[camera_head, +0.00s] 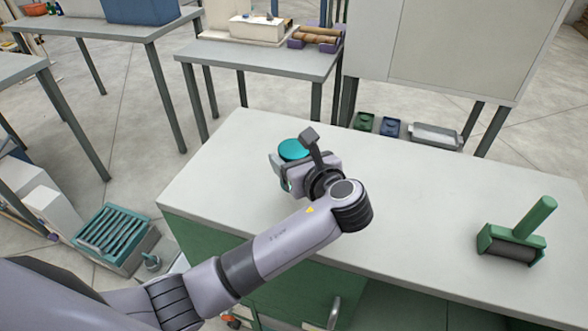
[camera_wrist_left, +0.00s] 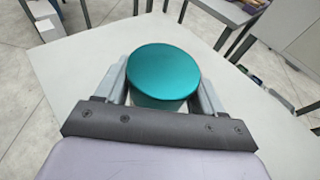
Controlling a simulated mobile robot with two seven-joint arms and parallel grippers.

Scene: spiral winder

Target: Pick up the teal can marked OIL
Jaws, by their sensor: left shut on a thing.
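The teal can (camera_head: 293,150) shows mostly as its round teal top, at the far left part of the white table (camera_head: 232,140). No OIL marking is visible from these angles. My left gripper (camera_head: 287,164) is shut on the can. In the left wrist view the can (camera_wrist_left: 164,72) sits between the two fingers of the gripper (camera_wrist_left: 163,85), one on each side. Its lower part is largely hidden by the gripper, and I cannot tell whether its base touches the table. My right gripper is not in view.
A green roller tool (camera_head: 515,240) lies on the table at the right. The table between it and my left arm is clear. Behind stand another table (camera_head: 270,58) with a white box and brown rolls, and a large pale panel (camera_head: 450,45). A teal crate (camera_head: 115,235) is on the floor at left.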

